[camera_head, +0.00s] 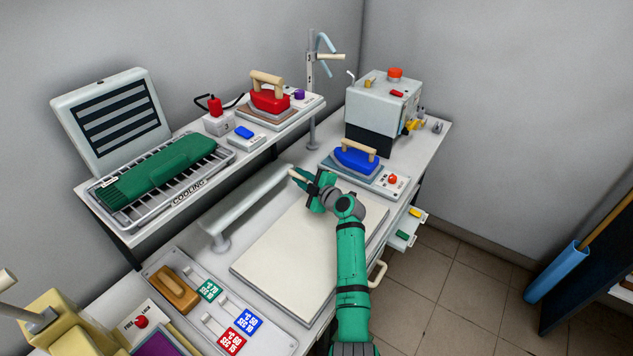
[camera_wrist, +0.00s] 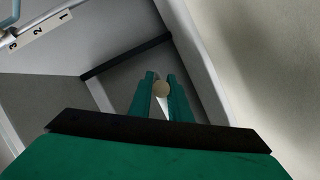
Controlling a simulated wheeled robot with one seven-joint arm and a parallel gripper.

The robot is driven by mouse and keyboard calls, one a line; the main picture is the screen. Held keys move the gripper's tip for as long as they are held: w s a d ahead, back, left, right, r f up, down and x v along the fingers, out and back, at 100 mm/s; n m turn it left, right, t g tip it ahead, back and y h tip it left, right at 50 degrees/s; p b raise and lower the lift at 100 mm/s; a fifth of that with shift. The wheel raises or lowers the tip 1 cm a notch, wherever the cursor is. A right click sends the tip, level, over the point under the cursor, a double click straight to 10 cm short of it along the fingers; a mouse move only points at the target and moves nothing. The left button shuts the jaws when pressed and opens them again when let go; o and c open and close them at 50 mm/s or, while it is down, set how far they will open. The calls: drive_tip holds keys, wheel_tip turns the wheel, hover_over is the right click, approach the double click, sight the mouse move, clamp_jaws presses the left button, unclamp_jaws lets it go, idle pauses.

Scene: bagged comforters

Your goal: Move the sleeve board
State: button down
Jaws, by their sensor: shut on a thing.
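The sleeve board (camera_head: 250,200) is a long, narrow, pale padded board on a grey foot. It stands along the back edge of the white pressing pad in the head view. My gripper (camera_head: 301,176) is at the board's far right end, with its fingers closed around a small beige knob or handle.
The pale pressing pad (camera_head: 290,262) lies clear under my arm. A blue iron (camera_head: 356,158) on its rest and a grey boiler (camera_head: 382,112) stand to the right. Behind, a raised shelf holds a red iron (camera_head: 268,98) and a cooling rack (camera_head: 205,188) with a green bundle (camera_head: 160,172).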

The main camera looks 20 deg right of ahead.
drive_tip(key=shift+w+a+r, duration=0.15)
drive_tip(key=shift+w+r, duration=0.1)
drive_tip(key=shift+w, duration=0.1)
drive_tip(key=c, duration=1.6)
unclamp_jaws()
drive_tip(key=shift+w+a+f, duration=0.1)
drive_tip(key=shift+w, duration=0.05)
drive_tip(key=shift+c, duration=0.2)
drive_tip(key=shift+s+d, duration=0.25)
drive_tip(key=shift+s, duration=0.3)
drive_tip(key=v, duration=1)
drive_tip(key=shift+d, duration=0.15)
